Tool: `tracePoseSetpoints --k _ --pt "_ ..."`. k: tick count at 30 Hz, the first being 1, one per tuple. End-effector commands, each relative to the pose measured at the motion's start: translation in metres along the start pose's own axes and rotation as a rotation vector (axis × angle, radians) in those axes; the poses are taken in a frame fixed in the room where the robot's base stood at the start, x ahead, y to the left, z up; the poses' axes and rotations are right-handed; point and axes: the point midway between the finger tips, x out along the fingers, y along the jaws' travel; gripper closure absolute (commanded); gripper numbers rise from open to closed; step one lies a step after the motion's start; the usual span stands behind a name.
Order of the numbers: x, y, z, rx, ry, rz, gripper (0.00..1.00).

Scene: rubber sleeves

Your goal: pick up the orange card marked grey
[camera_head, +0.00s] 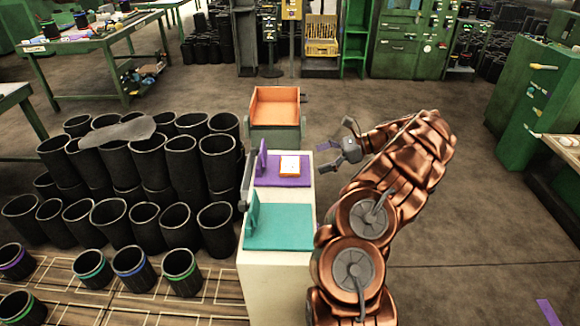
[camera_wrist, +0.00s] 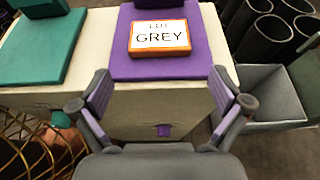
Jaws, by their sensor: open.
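The orange card (camera_head: 290,166) lies on a purple pad (camera_head: 268,176) on top of a white cabinet. In the wrist view the card (camera_wrist: 159,53) has an orange edge and a white face reading "GREY", with a partly hidden line above it. The purple pad (camera_wrist: 198,72) spreads around it. My gripper (camera_head: 339,146) is open and empty, to the right of the cabinet in the head view. In the wrist view its two fingers (camera_wrist: 162,105) are spread apart in front of the card, touching nothing that I can make out.
A teal pad (camera_head: 280,229) lies nearer on the white cabinet (camera_head: 275,268). An orange-topped bin (camera_head: 275,108) stands behind it. Stacks of black sleeves (camera_head: 128,165) crowd the left. The floor (camera_head: 455,185) at right is mostly clear.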

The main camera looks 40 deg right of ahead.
Motion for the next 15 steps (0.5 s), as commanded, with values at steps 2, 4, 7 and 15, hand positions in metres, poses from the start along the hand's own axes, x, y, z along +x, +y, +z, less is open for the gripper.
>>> tracePoseSetpoints --k 2,4,7,15 --pt "0.006 0.0 0.001 0.001 0.0 0.001 0.0" --pt "0.009 0.0 0.001 0.0 0.002 -0.001 0.0" --pt "0.013 0.0 0.002 -0.001 0.003 -0.002 0.0" --pt "0.043 0.002 0.006 0.0 0.001 0.002 0.0"
